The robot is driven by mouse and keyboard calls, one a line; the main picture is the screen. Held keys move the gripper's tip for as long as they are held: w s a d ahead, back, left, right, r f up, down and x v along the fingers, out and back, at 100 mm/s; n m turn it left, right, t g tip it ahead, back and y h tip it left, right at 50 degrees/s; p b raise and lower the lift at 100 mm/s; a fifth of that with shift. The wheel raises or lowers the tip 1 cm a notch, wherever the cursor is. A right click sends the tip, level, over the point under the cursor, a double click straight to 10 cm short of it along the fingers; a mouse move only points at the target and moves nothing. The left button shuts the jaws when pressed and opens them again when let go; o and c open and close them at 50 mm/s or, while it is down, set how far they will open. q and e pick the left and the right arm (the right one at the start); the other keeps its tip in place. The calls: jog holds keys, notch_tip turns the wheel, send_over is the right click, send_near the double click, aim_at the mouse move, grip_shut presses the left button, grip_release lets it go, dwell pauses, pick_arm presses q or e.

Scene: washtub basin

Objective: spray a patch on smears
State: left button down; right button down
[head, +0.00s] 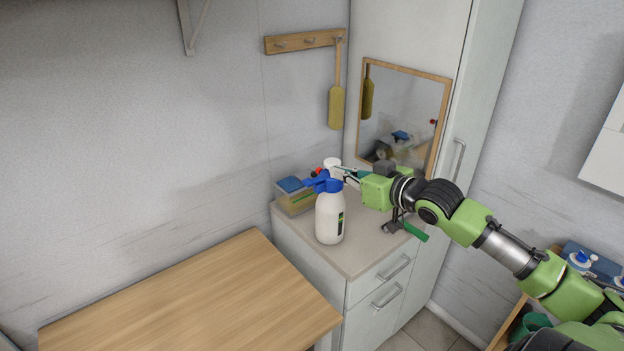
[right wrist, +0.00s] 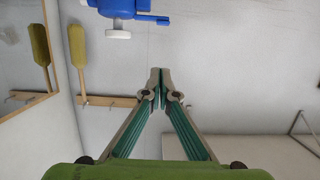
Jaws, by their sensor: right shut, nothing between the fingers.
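A white spray bottle (head: 329,218) with a blue head stands upright on the cabinet top. Its blue head also shows at the top of the right wrist view (right wrist: 125,8). My right gripper (head: 344,172) is beside and behind the blue head, shut and empty; its closed fingertips show in the right wrist view (right wrist: 158,76). The fingers look apart from the bottle in the wrist view. A wood-framed mirror (head: 410,108) hangs behind; I cannot clearly tell smears on its glass from reflections. My left gripper is out of view.
The cabinet top (head: 352,258) also holds a container with a blue top (head: 295,197), another white bottle (head: 332,163) behind the gripper and a green-handled tool (head: 414,232). A bare wooden table (head: 180,300) is at front left. A peg rail (head: 300,41) is on the wall.

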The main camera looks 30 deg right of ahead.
jog(key=w, duration=0.1)
jog(key=p, duration=0.3)
send_over(314, 180)
jog(key=s+a, duration=0.2)
jog(key=s, duration=0.1)
jog(key=f, duration=0.2)
jog(key=f+p, duration=0.1)
jog(key=f, duration=0.1)
jog(key=f+p, duration=0.1)
jog(key=f, duration=0.1)
jog(key=shift+w+d+f, duration=0.1)
jog(key=shift+w+f, duration=0.05)
jog(key=shift+w, duration=0.05)
